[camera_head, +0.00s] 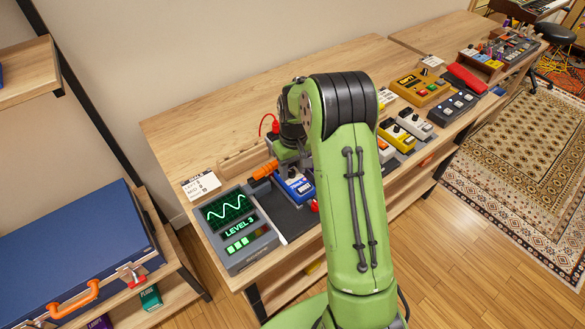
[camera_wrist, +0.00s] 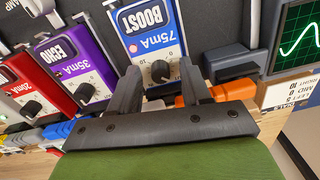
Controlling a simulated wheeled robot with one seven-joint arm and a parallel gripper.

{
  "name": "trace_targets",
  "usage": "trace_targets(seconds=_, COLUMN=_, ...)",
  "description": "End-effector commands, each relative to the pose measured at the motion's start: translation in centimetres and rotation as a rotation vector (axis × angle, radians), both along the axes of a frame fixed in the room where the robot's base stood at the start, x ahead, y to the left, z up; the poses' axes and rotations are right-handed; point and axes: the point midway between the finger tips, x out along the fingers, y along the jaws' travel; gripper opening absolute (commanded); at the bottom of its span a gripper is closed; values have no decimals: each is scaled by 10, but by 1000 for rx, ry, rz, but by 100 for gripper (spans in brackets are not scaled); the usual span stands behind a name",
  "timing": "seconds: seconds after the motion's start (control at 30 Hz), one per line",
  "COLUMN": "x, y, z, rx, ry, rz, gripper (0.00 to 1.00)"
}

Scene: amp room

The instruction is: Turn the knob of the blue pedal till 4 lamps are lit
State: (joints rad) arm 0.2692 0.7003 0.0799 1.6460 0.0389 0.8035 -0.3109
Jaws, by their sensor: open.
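The blue pedal (camera_wrist: 147,22), labelled BOOST 75mA, shows at the top middle of the wrist view. It also shows in the head view (camera_head: 298,188), partly hidden by my arm. Its round dark knob (camera_wrist: 160,72) has a light pointer mark and a scale around it. My gripper (camera_wrist: 160,68) is open, with one finger on each side of the knob; I cannot tell whether either finger touches it. In the head view the level meter (camera_head: 262,231) reads LEVEL 3, with green lamps (camera_head: 238,245) lit in its lower row.
Beside the blue pedal in the wrist view are a purple ECHO pedal (camera_wrist: 88,52) and a red pedal (camera_wrist: 18,82). An orange plug (camera_wrist: 232,90) lies close to the right finger. A dial card (camera_head: 201,186) stands behind the meter. The bench's back left is clear.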

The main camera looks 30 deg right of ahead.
Motion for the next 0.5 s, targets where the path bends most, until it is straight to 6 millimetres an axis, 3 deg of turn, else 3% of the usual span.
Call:
trace_targets(seconds=0.03, x=0, y=0, z=0, rx=0, ry=0, rz=0, gripper=47)
trace_targets(seconds=0.33, x=0, y=0, z=1, rx=0, ry=0, rz=0, gripper=2)
trace_targets(seconds=0.5, x=0, y=0, z=1, rx=0, ry=0, rz=-3, gripper=0)
